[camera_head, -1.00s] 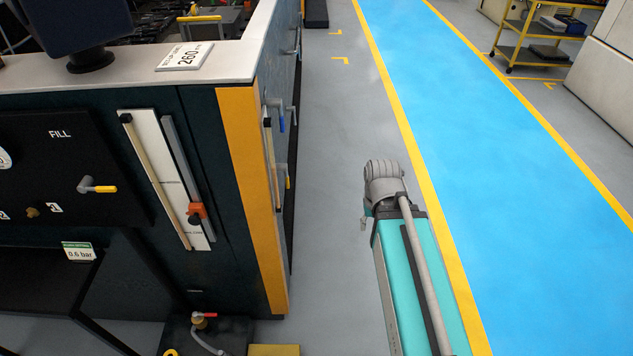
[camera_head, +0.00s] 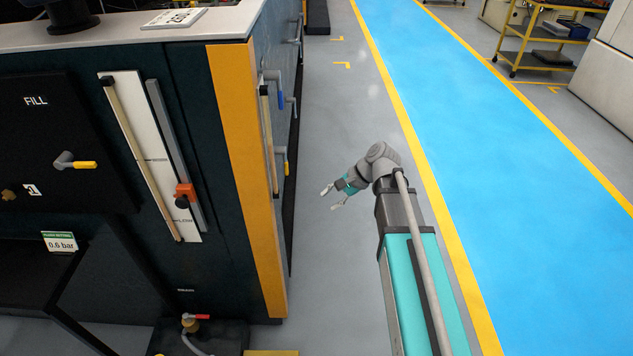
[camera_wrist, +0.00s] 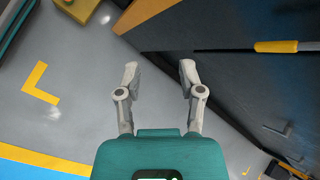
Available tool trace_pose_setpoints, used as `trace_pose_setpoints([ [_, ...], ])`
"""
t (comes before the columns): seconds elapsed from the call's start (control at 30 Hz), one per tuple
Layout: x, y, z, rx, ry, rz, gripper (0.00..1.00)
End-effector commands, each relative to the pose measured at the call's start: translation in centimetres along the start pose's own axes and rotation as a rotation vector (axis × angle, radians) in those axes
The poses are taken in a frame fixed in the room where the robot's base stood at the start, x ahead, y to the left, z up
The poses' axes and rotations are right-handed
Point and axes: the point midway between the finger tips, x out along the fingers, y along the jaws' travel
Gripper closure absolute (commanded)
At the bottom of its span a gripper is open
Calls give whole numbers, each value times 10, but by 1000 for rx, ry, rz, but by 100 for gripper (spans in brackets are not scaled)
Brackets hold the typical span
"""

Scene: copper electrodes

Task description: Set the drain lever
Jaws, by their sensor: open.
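On the side of the dark cabinet, a lever with a yellow handle (camera_head: 286,167) sits low, and a blue-handled lever (camera_head: 281,99) sits higher. A red-handled valve (camera_head: 201,317) stands low by the cabinet's foot. My gripper (camera_head: 332,198) is open and empty, over the floor to the right of the cabinet, apart from the levers. Its two spread fingers also show in the wrist view (camera_wrist: 159,70).
The front panel has a FILL lever (camera_head: 75,163) with a yellow handle. Beside it is a level gauge with an orange slider (camera_head: 185,191). The cabinet's yellow corner strip (camera_head: 245,170) is near my arm. Grey floor and a blue walkway (camera_head: 470,150) are clear at right.

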Motion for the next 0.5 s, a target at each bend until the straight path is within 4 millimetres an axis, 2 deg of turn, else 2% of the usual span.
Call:
trace_pose_setpoints([
  [0.03, 14, -6, -14, 59, -41, -44, 50],
  [0.2, 28, -36, -28, 268, -205, -176, 50],
  [0.5, 31, -81, -57, 600, -542, -325, 50],
])
